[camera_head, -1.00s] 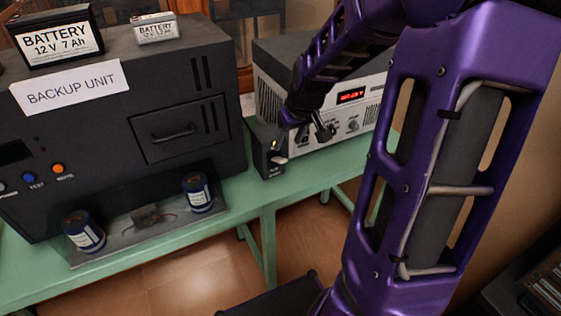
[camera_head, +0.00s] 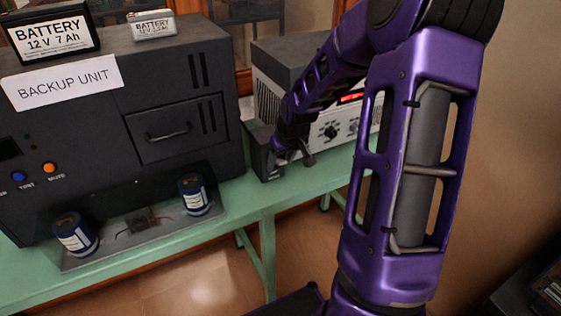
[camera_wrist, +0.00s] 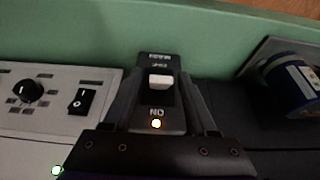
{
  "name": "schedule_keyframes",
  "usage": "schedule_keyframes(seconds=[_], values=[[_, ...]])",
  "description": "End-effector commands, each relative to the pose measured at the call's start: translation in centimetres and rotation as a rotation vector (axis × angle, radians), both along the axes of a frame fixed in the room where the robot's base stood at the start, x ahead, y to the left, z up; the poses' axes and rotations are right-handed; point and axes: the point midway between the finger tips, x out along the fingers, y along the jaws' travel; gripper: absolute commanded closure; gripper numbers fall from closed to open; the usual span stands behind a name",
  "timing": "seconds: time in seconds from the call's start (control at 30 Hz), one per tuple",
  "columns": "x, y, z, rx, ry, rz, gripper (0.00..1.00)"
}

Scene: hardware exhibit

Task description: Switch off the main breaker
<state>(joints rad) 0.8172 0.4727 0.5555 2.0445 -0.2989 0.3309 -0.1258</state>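The main breaker is a small dark box (camera_head: 266,160) at the front left corner of the white-fronted unit, on the green table. In the wrist view its face (camera_wrist: 160,60) shows upside-down MAIN, OFF and ON labels. Its white toggle (camera_wrist: 160,82) appears near the OFF label, but the steep angle hides which way it is thrown. In the head view my gripper (camera_head: 285,150) partly hides the breaker.
The white-fronted unit (camera_head: 335,130) has a knob (camera_wrist: 28,90) and a black rocker switch (camera_wrist: 83,100) close to the gripper. The dark backup unit (camera_head: 75,130) stands left, with two blue cylinders (camera_head: 74,235) (camera_head: 194,196) before it. The green table (camera_head: 235,205) has a bare strip in front.

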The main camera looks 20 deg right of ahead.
Motion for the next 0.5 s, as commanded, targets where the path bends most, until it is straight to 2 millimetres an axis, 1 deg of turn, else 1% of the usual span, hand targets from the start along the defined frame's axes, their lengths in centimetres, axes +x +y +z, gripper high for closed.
schedule_keyframes(seconds=[0.03,0.3,0.5], values=[[0.00,0.00,0.01,0.000,0.000,0.000,0.53],[-0.02,0.00,0.01,0.000,0.000,0.000,1.00],[-0.02,0.01,0.02,0.000,0.000,0.000,1.00]])
